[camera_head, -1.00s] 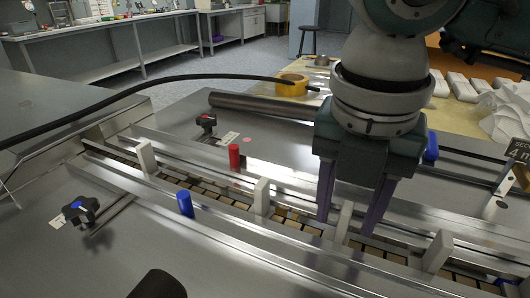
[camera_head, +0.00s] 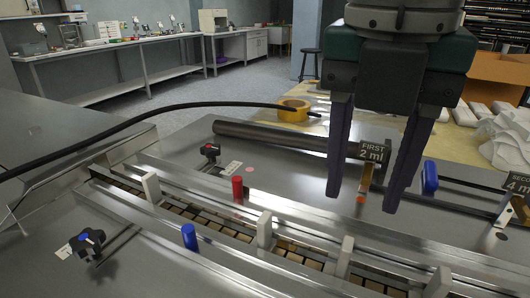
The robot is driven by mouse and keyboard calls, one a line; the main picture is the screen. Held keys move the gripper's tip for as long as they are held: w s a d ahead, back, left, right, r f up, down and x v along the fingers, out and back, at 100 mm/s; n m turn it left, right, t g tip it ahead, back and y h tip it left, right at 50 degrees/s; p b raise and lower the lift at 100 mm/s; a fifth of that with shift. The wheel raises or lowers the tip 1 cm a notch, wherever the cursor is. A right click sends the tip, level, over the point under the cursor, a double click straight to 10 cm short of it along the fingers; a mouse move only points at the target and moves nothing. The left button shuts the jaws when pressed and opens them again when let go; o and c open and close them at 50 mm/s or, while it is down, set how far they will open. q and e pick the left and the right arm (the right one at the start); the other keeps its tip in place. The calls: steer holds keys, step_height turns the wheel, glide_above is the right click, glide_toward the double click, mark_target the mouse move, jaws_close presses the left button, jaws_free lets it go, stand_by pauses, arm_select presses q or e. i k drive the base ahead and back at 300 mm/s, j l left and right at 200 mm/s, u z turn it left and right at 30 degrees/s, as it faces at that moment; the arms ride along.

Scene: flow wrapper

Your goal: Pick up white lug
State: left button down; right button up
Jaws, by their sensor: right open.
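Several white lugs stand upright in a row along the conveyor channel: one far left (camera_head: 151,187), one in the middle (camera_head: 264,230), one to its right (camera_head: 345,257) and one at the lower right (camera_head: 440,283). My right gripper (camera_head: 362,203) points down above the machine's steel deck, with its two dark fingers spread apart and nothing between them. In the picture its fingertips are above the lug right of the middle, clear of it. My left gripper is out of view.
A red peg (camera_head: 238,189) and a blue peg (camera_head: 189,237) rise beside the rails. A black cable (camera_head: 150,118) crosses the left. A yellow tape roll (camera_head: 293,110) lies at the back.

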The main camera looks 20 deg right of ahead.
mark_target(150, 181)
steer(key=k, duration=1)
